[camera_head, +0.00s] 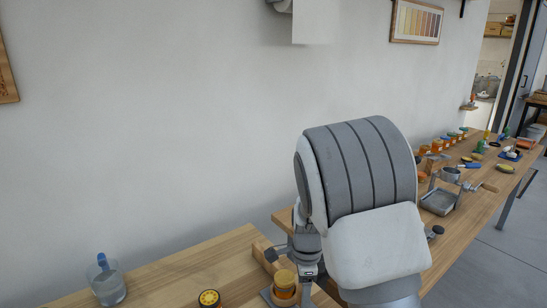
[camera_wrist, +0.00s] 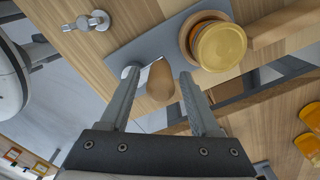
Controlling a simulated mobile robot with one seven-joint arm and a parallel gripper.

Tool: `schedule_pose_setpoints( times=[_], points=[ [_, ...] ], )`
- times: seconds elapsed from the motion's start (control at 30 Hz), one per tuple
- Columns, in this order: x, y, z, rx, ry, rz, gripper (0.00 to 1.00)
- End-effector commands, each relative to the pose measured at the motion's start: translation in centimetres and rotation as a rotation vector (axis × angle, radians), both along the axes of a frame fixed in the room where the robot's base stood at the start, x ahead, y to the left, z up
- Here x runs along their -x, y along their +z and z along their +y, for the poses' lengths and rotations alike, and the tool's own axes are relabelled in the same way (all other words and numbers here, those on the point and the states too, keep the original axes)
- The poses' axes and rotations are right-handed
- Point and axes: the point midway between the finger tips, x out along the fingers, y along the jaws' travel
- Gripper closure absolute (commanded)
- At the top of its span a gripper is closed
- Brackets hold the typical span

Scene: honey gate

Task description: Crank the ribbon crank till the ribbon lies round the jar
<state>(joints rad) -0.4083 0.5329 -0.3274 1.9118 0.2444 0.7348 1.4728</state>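In the wrist view, the ribbon crank's wooden knob (camera_wrist: 160,82) lies between the two fingers of my gripper (camera_wrist: 158,73). The fingers are apart, with a gap to the knob on both sides. I cannot tell how deep the knob sits between them. A pale metal piece shows beside the knob. The jar with a yellow lid (camera_wrist: 222,46) stands just right of the fingers, on a round wooden seat over a grey plate (camera_wrist: 140,47). The jar also shows in the head view (camera_head: 285,284), left of my arm. No ribbon can be made out. My arm hides most of the crank there.
In the head view, a glass with a blue item (camera_head: 108,287) and a yellow-black disc (camera_head: 209,298) are on the left bench. A hand mill (camera_head: 450,174), a grey tray (camera_head: 439,201) and several jars stand on the right bench. A metal fitting (camera_wrist: 92,22) shows in the wrist view.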

Motion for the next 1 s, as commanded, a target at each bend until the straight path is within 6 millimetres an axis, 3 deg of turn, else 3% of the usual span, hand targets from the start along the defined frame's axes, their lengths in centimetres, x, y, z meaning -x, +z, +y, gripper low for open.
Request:
schedule_pose_setpoints(
  times=[0.37, 1.0],
  points=[
    [0.1, 0.3, 0.1, -0.001, 0.0, 0.0, 0.34],
    [0.0, 5.5, 0.1, -0.001, 0.0, 0.0, 0.34]
  ],
)
